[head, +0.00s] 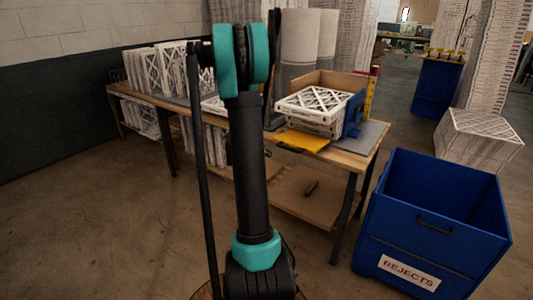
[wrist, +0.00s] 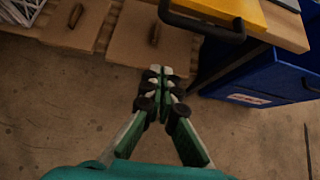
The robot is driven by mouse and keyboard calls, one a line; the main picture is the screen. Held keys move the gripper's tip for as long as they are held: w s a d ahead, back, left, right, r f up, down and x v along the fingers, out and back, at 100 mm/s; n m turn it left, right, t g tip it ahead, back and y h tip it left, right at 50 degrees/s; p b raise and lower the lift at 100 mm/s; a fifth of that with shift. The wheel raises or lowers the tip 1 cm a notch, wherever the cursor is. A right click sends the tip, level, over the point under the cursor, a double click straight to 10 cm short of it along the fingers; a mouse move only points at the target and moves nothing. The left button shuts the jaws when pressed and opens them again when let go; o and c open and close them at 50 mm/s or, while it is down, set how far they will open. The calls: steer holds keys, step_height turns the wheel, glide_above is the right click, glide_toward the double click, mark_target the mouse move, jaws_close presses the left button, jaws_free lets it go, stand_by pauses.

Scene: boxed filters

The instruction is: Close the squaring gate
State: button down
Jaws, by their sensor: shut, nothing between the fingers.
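The squaring gate looks to be the yellow panel (head: 302,141) at the front of the bench fixture, lying swung out flat in front of the filter stack (head: 312,108). In the wrist view the yellow panel (wrist: 235,10) is at the top, with a black bar handle (wrist: 205,28) on its near side. My gripper (wrist: 160,72) is shut and empty, below and left of the handle in that picture, and apart from it. In the head view my arm hides the gripper.
The filter stack sits against wooden and blue walls on the bench (head: 352,160). A blue rejects bin (head: 430,225) stands right of the bench. More white filters (head: 150,68) stand at the bench's left. A lower shelf (head: 300,195) holds a small brown item. Floor in front is clear.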

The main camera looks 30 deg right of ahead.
steer(key=w+d, duration=0.2)
steer(key=d, duration=0.4)
steer(key=shift+w+f, duration=0.3)
steer(key=shift+r, duration=0.1)
stand_by(0.3)
